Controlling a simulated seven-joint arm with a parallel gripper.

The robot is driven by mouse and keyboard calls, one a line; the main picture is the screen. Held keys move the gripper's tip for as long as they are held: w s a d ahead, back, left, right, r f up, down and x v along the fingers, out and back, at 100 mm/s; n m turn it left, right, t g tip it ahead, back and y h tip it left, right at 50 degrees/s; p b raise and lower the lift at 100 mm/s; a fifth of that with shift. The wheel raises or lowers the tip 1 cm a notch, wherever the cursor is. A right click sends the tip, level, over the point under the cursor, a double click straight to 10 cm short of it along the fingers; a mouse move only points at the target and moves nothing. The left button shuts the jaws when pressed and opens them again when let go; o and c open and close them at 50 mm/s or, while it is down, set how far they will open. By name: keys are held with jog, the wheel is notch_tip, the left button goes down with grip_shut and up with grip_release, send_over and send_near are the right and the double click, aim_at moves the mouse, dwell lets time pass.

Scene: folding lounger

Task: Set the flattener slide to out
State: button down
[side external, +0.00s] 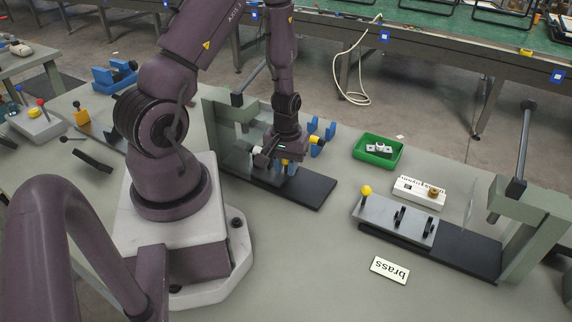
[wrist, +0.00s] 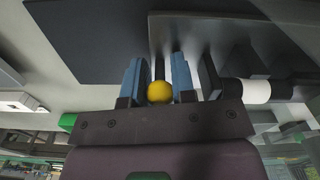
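A low bench station with a dark base plate (side external: 305,188) and a pale green frame (side external: 214,118) stands beside my arm. My gripper (side external: 284,166) is low over it, pointing down. In the wrist view, my two blue fingers (wrist: 159,80) stand on either side of a yellow ball knob (wrist: 159,92), with no clear gap between them and the ball. The knob's yellow also shows in the side view (side external: 284,161). The slide under it is mostly hidden by my gripper, and I cannot read its position. No label reading flattener is visible.
A second green-framed station at the right has a grey plate (side external: 385,217) with a yellow knob (side external: 366,190). A green tray (side external: 360,147), a white block (side external: 418,194) and a "brass" card (side external: 389,270) lie nearby. A blue holder (side external: 330,131) stands just behind my gripper.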

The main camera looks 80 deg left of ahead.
jog(key=w+d, duration=0.9)
jog(key=shift+w+d, duration=0.35)
jog(key=shift+w, duration=0.05)
jog(key=shift+r, duration=0.1)
jog(key=c, duration=1.2)
grip_release()
jog(key=shift+c, duration=0.2)
notch_tip(320, 180, up, 13)
jog(key=shift+s, duration=0.1)
